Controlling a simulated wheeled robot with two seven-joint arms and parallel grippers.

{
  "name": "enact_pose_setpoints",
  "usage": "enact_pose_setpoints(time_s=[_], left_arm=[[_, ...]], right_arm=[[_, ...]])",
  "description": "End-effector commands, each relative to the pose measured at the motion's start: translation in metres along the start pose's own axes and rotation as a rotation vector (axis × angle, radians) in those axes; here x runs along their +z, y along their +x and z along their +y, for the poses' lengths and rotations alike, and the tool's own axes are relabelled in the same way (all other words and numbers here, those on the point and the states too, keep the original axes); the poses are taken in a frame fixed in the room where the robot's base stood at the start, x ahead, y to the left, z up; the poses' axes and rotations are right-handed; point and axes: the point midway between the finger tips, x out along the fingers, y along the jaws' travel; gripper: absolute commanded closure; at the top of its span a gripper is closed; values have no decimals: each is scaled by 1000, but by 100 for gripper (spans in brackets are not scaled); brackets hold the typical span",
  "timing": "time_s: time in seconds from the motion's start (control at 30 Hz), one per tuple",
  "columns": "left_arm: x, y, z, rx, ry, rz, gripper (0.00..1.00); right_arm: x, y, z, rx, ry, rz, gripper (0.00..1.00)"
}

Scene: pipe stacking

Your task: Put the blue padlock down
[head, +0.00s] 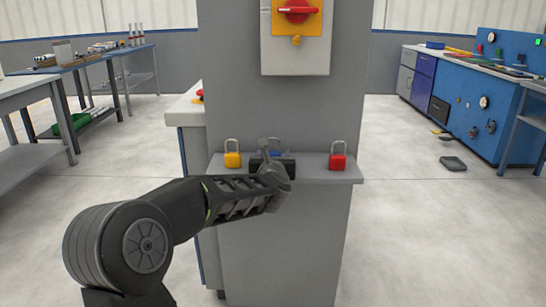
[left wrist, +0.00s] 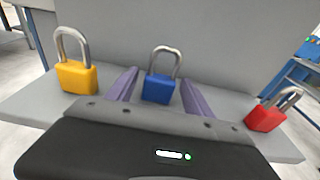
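The blue padlock (left wrist: 158,88) stands upright, shackle up, on the grey ledge (left wrist: 30,108) in the left wrist view. My left gripper (left wrist: 158,92) is over the ledge, also seen in the head view (head: 268,157). Its two fingers are apart, one on each side of the blue padlock, with a small gap on both sides. The padlock's lower part is close to the gripper body. My right gripper is not in view.
A yellow padlock (head: 232,159) stands on the ledge to the left and a red padlock (head: 338,161) to the right. A grey panel rises behind them, with a red switch (head: 297,10) on yellow above. Workbenches stand far off on both sides.

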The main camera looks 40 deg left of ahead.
Motion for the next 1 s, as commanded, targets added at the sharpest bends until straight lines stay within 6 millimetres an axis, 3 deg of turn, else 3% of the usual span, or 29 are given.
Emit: enact_pose_setpoints(time_s=[0.43,0.57,1.0], left_arm=[[4,-4,0,-1,1,-1,37],[4,-22,0,-1,1,-1,37],[4,-108,0,-1,1,-1,37]], right_arm=[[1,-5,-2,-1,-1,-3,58],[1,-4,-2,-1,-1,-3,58],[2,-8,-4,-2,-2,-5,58]])
